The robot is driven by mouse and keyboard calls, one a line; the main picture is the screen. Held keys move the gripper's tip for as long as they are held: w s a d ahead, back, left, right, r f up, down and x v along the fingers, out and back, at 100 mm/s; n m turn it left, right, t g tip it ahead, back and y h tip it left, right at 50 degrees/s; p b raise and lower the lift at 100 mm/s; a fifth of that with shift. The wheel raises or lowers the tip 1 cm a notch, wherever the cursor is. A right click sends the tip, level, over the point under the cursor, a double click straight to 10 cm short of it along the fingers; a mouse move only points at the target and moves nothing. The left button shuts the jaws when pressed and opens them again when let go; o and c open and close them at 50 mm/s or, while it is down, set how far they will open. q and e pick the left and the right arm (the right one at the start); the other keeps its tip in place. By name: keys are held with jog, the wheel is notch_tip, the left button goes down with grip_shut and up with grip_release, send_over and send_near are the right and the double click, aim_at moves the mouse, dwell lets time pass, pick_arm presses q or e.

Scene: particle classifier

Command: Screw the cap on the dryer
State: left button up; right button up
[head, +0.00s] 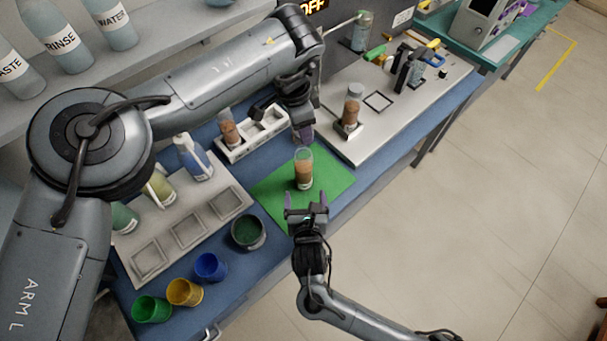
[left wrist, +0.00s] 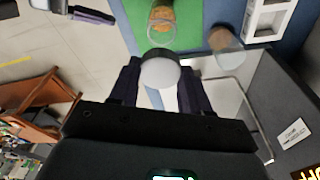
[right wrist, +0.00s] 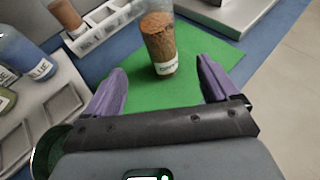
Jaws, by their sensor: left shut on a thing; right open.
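A clear cylindrical container (head: 304,168) with orange-brown granules and a white label stands upright on the green mat (head: 335,182). It also shows in the right wrist view (right wrist: 160,45) and left wrist view (left wrist: 161,22), where its clear top looks open. My left gripper (head: 303,133) is shut on a round whitish cap (left wrist: 160,72), held just behind the container in the head view and apart from it. The cap is barely visible in the head view. My right gripper (head: 306,198) is open and empty in front of the container, its fingers (right wrist: 165,90) apart on either side.
A white rack (head: 252,138) holds another granule container (head: 229,130). A third container (head: 351,105) stands on the grey instrument plate (head: 400,115). Bottles, a tray (head: 190,232) and coloured cups (head: 185,292) sit to the left.

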jog(key=x, duration=1.1)
jog(key=shift+w+f, duration=0.2)
jog(key=shift+w, duration=0.15)
jog(key=c, duration=1.5)
pick_arm(q)
send_over(304, 154)
jog(key=shift+s+a+f, duration=0.1)
jog(key=shift+a+f, duration=0.05)
jog(key=shift+f, duration=1.1)
jog(key=shift+a+f, duration=0.1)
jog(key=shift+f, duration=1.15)
jog(key=shift+f, duration=0.1)
jog(key=shift+f, duration=0.8)
jog(key=shift+f, duration=0.55)
